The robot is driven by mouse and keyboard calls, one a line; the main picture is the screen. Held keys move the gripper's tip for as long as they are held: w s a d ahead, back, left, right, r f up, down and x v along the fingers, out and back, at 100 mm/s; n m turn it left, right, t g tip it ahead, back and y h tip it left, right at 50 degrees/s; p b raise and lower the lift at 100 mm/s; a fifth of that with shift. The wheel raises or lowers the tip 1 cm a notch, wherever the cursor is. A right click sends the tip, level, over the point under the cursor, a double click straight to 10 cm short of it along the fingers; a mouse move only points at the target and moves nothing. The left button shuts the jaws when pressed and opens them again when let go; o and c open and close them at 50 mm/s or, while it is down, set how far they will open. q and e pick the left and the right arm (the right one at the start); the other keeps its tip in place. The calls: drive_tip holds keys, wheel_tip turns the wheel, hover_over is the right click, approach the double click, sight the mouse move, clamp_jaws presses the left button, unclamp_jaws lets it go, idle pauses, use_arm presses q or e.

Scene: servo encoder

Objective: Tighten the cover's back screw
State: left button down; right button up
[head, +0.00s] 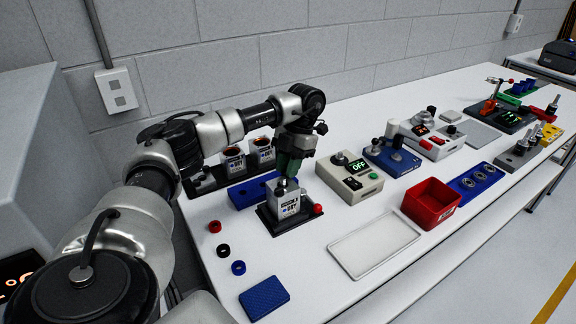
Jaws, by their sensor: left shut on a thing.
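A servo encoder unit (286,204) with a silver, labelled body stands upright in a black fixture (270,222) on the white table. My left gripper (291,172) is directly above it, pointing down. It is shut on a dark green tool (288,164), whose lower end is at or just above the unit's top. Whether it touches the cover cannot be told. The cover's back screw is too small or hidden behind the tool and gripper. My right gripper is not in view.
A blue block (243,194) lies left of the fixture. A control box with a green "OFF" display (357,165) stands to its right. A white tray (374,244) and red bin (431,203) are further right. Small rings and a blue pad (264,297) lie in front.

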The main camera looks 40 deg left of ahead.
use_arm(q)
drive_tip(key=c, duration=1)
unclamp_jaws()
drive_tip(key=shift+o, duration=0.2)
drive_tip(key=shift+r, duration=0.15)
drive_tip(key=p+v, duration=0.2)
drive_tip(key=v, duration=0.8)
drive_tip(key=shift+r, duration=0.3)
drive_tip(key=shift+w, duration=0.15)
